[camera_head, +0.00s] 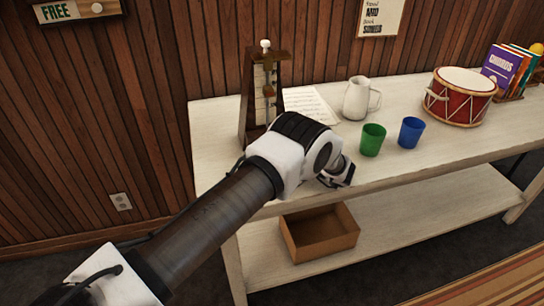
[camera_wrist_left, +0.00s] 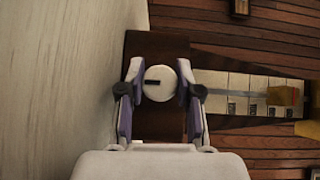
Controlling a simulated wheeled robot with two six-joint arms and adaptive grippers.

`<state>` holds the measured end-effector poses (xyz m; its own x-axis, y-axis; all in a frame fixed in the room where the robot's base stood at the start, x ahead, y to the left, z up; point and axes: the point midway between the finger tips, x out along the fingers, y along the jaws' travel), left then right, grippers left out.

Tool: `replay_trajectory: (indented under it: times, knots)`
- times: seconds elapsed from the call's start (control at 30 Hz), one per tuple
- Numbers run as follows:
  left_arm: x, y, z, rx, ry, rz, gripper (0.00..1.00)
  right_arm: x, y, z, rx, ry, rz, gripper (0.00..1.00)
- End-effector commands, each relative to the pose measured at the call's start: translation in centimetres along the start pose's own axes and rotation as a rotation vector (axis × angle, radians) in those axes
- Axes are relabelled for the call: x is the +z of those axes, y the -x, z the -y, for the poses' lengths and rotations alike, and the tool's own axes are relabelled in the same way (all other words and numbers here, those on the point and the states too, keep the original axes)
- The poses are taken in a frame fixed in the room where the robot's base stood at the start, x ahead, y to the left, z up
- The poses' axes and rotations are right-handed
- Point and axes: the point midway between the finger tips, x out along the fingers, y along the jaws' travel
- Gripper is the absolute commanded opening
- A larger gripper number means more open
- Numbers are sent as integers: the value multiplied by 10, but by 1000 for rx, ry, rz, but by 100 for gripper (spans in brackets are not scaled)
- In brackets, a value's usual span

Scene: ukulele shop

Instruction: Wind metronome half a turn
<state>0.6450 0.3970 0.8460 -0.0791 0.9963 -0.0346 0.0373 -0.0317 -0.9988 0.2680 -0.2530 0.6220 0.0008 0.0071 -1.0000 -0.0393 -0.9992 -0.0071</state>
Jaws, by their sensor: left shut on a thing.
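The metronome (camera_head: 246,95) is a tall dark wooden pyramid with a pale scale and a pendulum. It stands upright at the left end of the white table. Its dark wooden body (camera_wrist_left: 150,48) fills the middle of the left wrist view. A round white winding knob (camera_wrist_left: 158,90) with a short black mark, lying horizontal in the picture, sits on its lower part. My left gripper (camera_wrist_left: 154,84) has one finger on each side of the knob and is shut on it. In the head view my arm hides the gripper's fingertips and the knob. My right gripper is not in view.
On the white table (camera_head: 420,160) are a music sheet (camera_head: 309,103), a white pitcher (camera_head: 356,98), a green cup (camera_head: 372,140), a blue cup (camera_head: 411,132), a red drum (camera_head: 459,97) and books (camera_head: 503,66). A brown box (camera_head: 319,233) is on the lower shelf.

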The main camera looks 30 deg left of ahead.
Motion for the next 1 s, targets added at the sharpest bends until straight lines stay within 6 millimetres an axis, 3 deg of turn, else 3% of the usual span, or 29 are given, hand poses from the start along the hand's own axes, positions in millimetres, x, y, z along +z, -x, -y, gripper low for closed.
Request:
replay_trajectory:
  times: [0.6, 0.63, 1.0]
  knots:
    - [-1, 0, 2, -35, -32, -4, 0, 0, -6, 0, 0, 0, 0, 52]
    - [-1, 0, 2, -35, -32, -4, 44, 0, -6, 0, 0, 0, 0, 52]
    - [-1, 5, 0, -35, -33, -3, 44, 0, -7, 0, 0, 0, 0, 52]
